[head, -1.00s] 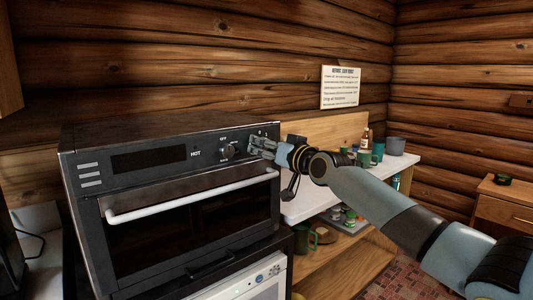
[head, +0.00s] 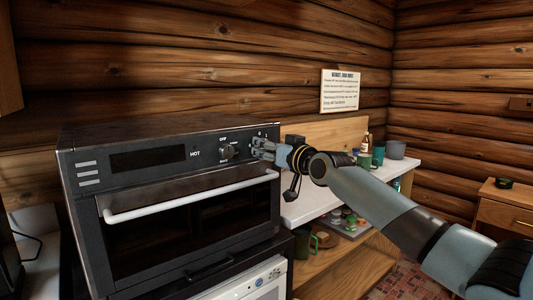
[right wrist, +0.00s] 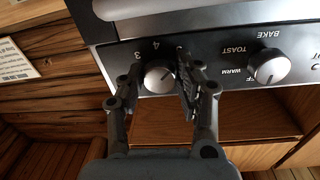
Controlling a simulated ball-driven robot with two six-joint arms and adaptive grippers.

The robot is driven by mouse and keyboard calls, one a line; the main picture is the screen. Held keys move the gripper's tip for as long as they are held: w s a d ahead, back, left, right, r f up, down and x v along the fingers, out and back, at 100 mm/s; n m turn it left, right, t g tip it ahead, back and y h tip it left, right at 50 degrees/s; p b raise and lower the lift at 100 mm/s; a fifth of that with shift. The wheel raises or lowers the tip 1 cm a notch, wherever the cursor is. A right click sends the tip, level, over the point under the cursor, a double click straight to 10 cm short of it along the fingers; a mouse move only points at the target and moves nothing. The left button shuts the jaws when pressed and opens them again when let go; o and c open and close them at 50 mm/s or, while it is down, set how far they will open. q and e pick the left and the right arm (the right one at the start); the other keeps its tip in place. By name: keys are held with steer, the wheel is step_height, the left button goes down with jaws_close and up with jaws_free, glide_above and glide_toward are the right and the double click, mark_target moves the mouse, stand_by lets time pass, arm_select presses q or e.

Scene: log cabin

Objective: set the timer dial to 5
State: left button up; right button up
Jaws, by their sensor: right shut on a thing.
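The timer dial (right wrist: 159,77) is a round silver knob on the oven's dark control panel, seen upside down in the right wrist view. The numbers 3 and 4 show beside it, and another mark is partly covered by a finger. My right gripper (right wrist: 159,72) is shut on the dial, one finger on each side. Where the dial's pointer stands is too small to tell. My left gripper is not in view.
A second knob (right wrist: 270,68), marked WARM, TOAST and BAKE, sits beside the dial. The oven (head: 85,215) has a white door handle (head: 190,197) below the panel. A white-topped shelf (head: 310,207) with cups and a bottle stands to the right.

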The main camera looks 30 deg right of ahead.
steer(key=o, duration=1.2)
steer(key=shift+c, duration=0.2)
steer(key=s, duration=1.2)
steer(key=shift+d, duration=0.15)
